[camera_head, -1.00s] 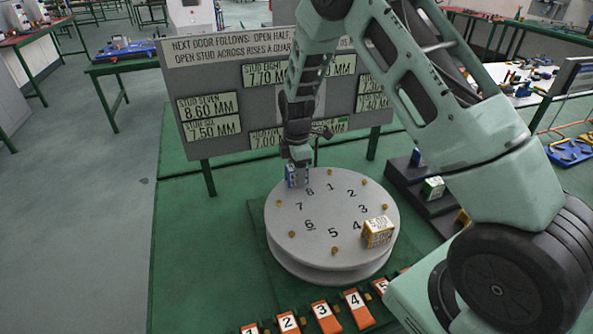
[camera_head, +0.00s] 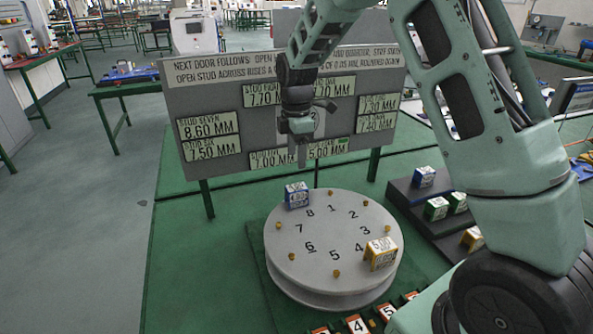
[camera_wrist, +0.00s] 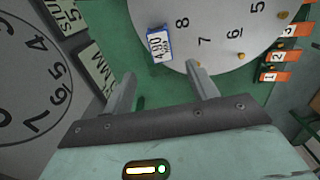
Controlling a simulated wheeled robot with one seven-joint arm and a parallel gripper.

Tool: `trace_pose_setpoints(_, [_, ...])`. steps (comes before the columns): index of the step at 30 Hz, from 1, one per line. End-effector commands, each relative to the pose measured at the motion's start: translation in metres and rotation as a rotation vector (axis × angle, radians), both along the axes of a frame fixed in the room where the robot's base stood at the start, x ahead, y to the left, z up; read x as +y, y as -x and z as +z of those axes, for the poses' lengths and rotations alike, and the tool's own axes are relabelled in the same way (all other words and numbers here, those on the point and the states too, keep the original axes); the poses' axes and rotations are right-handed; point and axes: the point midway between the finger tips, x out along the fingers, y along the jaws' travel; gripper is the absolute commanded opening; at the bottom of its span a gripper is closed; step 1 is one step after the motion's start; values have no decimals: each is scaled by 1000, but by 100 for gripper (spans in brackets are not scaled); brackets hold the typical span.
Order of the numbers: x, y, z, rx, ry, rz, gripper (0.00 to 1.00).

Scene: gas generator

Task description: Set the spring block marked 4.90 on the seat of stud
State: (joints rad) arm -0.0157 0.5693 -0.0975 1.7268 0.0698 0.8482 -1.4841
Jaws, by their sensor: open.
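The blue and white spring block marked 4.90 stands on the rim of the round grey disc (camera_head: 300,265), beside numeral 8. The block (camera_head: 296,195) also shows in the wrist view (camera_wrist: 159,45), where its label reads 4.90. My gripper (camera_head: 298,150) hangs above and behind the disc, apart from the block. In the wrist view its two fingers (camera_wrist: 160,92) are spread with nothing between them. Small brass studs (camera_head: 336,272) ring the disc by the numerals 1 to 8. A yellow and white block (camera_head: 381,253) sits on the disc near numeral 4.
The grey board (camera_head: 215,85) with stud readings in MM stands behind the disc. At right, a dark stepped rack (camera_head: 412,203) holds blue (camera_head: 424,177), green (camera_head: 436,209) and yellow (camera_head: 472,238) blocks. Orange numbered tags (camera_head: 357,324) line the front.

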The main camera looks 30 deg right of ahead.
Motion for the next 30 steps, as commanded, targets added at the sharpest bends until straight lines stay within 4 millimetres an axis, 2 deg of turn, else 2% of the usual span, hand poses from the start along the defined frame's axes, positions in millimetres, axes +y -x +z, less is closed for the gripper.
trace_pose_setpoints(5, [3, 2, 6, 1, -2, -4, 58])
trace_pose_setpoints(8, [27, 14, 12, -1, -20, -38, 58])
trace_pose_setpoints(10, [62, 35, 21, -2, -45, -91, 58])
trace_pose_setpoints(11, [79, 48, 26, 1, -55, -120, 58])
trace_pose_setpoints(13, [123, 86, 36, 8, -80, -201, 58])
trace_pose_setpoints(15, [162, 134, 44, 21, -95, -288, 58])
trace_pose_setpoints(17, [187, 177, 48, 30, -99, -363, 58])
trace_pose_setpoints(18, [199, 205, 50, 35, -97, -413, 58])
trace_pose_setpoints(21, [215, 267, 49, 38, -84, -523, 58])
trace_pose_setpoints(24, [216, 311, 45, 30, -68, -608, 58])
trace_pose_setpoints(27, [213, 336, 41, 22, -56, -665, 58])
trace_pose_setpoints(30, [212, 346, 40, 19, -52, -692, 58])
